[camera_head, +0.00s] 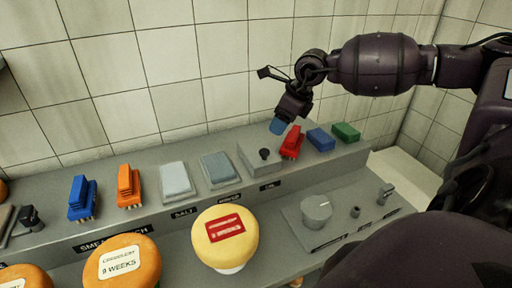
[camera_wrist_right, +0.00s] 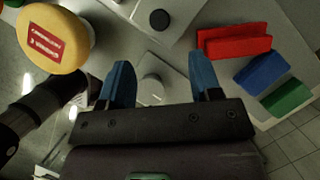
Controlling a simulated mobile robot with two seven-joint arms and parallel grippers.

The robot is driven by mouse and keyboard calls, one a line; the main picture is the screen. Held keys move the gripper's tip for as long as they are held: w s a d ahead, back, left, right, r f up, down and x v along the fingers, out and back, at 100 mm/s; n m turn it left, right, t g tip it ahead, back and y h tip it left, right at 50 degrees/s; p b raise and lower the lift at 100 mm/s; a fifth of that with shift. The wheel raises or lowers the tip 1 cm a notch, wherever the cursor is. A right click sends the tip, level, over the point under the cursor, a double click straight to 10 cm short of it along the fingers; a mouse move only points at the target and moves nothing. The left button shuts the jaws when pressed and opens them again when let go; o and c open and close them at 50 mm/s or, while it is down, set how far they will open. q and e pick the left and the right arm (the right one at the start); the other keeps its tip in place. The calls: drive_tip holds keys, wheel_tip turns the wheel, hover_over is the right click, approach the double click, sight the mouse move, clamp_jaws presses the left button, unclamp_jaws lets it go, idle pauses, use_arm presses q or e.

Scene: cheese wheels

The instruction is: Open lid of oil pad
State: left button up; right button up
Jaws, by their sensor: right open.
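The oil pad (camera_head: 246,163) is a grey metal box set in the back ledge, above a small dark label that seems to read OIL. Its lid carries a black knob (camera_head: 264,153) and looks closed. The knob also shows at the top of the right wrist view (camera_wrist_right: 159,19), beyond my fingertips. My right gripper (camera_head: 278,126) is above the ledge, just behind and above the pad, with blue fingers. In the right wrist view its two fingers (camera_wrist_right: 161,72) are spread apart with nothing held between them. My left gripper is not in view.
Red (camera_head: 292,142), blue (camera_head: 321,139) and green (camera_head: 346,132) brushes or blocks stand right of the pad. Grey-lidded boxes (camera_head: 219,169) stand left of it. A yellow cheese wheel (camera_head: 225,237) is in front, and a metal dial (camera_head: 316,208) is front right. The tiled wall (camera_head: 180,55) is behind.

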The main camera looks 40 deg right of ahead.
sight(264, 150)
drive_tip(key=p+x, duration=0.1)
drive_tip(key=x, duration=0.9)
drive_tip(key=shift+w+a+f, duration=0.1)
drive_tip(key=shift+a+f, duration=0.05)
drive_tip(key=shift+f, duration=0.25)
clamp_jaws()
